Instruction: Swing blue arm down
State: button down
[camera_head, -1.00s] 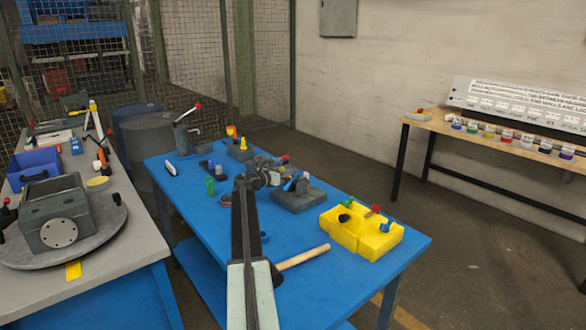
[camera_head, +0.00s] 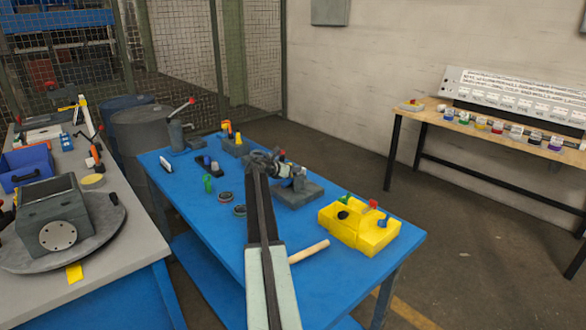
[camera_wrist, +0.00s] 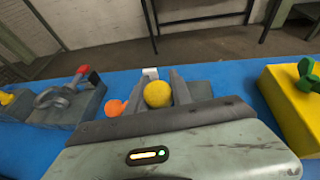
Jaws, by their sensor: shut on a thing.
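In the head view my gripper (camera_head: 265,158) reaches over the blue table beside a dark grey block (camera_head: 305,196). A small blue part (camera_head: 287,183), perhaps the blue arm, shows low at this block, mostly hidden by my arm. In the wrist view my gripper (camera_wrist: 158,90) is shut on a yellow ball (camera_wrist: 158,94), with a grey finger on each side. I cannot tell whether the ball belongs to the blue arm. An orange knob (camera_wrist: 116,107) is just left of the fingers, and a small white part (camera_wrist: 150,73) is behind them.
A yellow block (camera_head: 372,240) with coloured levers stands to the right on the blue table (camera_head: 215,232). A wooden handle (camera_head: 309,252) lies in front. A grey block with a red-ended lever (camera_wrist: 72,82) is at left in the wrist view.

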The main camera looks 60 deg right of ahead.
jog(key=shift+s+a+f, duration=0.15)
jog(key=shift+s+f, duration=0.05)
jog(key=shift+f, duration=0.05)
jog(key=c, duration=1.1)
grip_release()
jog(key=shift+c, duration=0.2)
jog(key=shift+r, duration=0.1)
